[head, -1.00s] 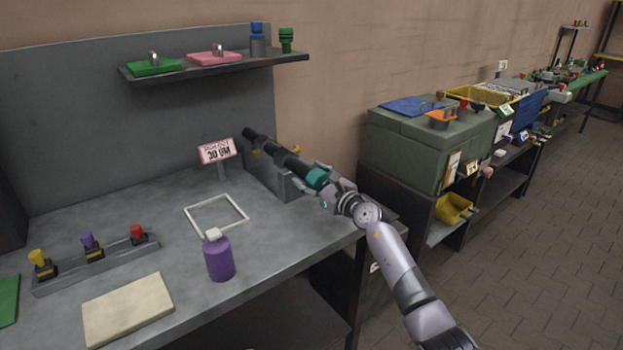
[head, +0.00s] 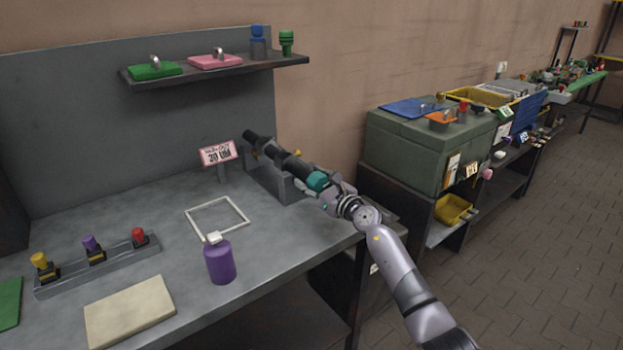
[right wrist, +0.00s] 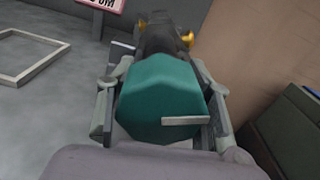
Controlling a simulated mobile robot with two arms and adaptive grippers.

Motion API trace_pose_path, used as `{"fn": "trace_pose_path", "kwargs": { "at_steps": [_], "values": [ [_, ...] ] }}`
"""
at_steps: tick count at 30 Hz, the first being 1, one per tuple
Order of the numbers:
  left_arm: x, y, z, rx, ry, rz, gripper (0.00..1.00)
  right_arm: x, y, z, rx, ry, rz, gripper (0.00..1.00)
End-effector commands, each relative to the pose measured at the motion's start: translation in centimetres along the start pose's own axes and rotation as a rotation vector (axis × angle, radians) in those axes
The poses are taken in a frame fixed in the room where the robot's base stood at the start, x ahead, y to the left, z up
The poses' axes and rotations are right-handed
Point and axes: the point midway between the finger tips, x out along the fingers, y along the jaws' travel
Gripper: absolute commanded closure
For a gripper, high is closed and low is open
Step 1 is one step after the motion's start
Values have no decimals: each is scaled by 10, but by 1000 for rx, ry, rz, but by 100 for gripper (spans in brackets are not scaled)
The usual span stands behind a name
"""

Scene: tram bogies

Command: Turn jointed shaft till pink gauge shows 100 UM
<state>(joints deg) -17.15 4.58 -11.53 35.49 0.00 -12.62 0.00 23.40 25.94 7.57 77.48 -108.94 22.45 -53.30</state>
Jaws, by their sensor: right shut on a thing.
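The jointed shaft (head: 287,160) is dark with a teal end (head: 317,181) and lies in a grey cradle (head: 262,178) at the back right of the bench. My right gripper (head: 325,188) is shut on the teal end, with a finger on each side of it in the right wrist view (right wrist: 160,100). A white mark and yellow pieces show on the shaft in that view. The pink gauge (head: 219,154) stands on a post left of the shaft. Its small digits look like 20 or 30 UM; I cannot tell which. My left gripper is not in view.
A white square frame (head: 243,216), a purple bottle (head: 220,262), a beige board (head: 130,311) and a rail with coloured knobs (head: 98,266) are on the bench. A shelf (head: 215,68) hangs above. A green cabinet (head: 415,150) stands right of my arm.

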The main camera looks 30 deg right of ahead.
Motion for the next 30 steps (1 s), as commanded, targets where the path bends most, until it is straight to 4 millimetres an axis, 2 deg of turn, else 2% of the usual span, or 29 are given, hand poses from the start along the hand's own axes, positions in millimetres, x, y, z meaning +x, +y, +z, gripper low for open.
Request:
{"fn": "trace_pose_path", "kwargs": {
  "at_steps": [1, 15, 30],
  "values": [
    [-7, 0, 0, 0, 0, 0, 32, 0, 0, 2, 28, 5, 1, 82],
    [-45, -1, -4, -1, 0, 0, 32, 0, 1, 2, 449, 5, -1, 82],
    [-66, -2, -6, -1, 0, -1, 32, 0, 3, 1, 834, 4, -1, 82]
  ]
}}
